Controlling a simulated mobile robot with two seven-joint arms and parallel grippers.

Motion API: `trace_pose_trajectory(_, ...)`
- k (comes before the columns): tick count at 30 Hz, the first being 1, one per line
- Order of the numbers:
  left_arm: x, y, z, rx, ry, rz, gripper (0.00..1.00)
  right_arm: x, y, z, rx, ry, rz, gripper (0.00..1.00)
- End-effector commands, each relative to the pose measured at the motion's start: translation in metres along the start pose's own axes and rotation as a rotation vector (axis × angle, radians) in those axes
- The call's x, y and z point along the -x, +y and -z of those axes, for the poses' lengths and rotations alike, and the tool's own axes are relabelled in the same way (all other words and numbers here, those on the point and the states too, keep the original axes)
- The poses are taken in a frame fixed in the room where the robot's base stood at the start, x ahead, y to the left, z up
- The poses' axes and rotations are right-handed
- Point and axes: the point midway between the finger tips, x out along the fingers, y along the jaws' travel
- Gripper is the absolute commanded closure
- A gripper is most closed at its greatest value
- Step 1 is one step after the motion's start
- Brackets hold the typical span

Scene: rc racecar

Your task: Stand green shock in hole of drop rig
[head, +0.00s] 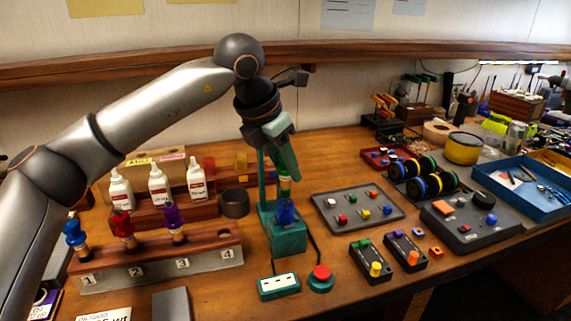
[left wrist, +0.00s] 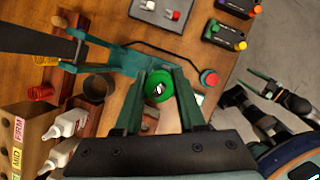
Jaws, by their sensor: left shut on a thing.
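My left gripper (head: 287,160) is shut on the green shock (head: 285,180), directly above the teal drop rig (head: 289,240). In the left wrist view the shock's round green top (left wrist: 159,86) sits between the two fingers. The shock looks roughly upright. A blue part (head: 286,212) shows on the rig just below it. The hole is hidden, so I cannot tell whether the shock's lower end is in it. My right gripper (left wrist: 250,86) shows small at the right of the left wrist view, with its fingers apart and nothing between them, away from the table.
A numbered wooden rack (head: 210,250) holds blue, red and purple shocks; position 4 is empty. White bottles (head: 158,185) and a dark round cup (head: 235,204) stand left of the rig. A red button (head: 320,275) and a grey parts tray (head: 340,218) lie to its right.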

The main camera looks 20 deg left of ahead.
Motion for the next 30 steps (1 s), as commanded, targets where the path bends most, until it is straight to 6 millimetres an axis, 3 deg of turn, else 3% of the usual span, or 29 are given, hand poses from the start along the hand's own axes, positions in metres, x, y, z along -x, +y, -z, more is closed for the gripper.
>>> trace_pose_trajectory(30,-0.021,0.000,0.009,0.000,-0.001,0.001,1.00,-0.011,0.002,-0.017,0.000,-0.007,-0.002,0.27)
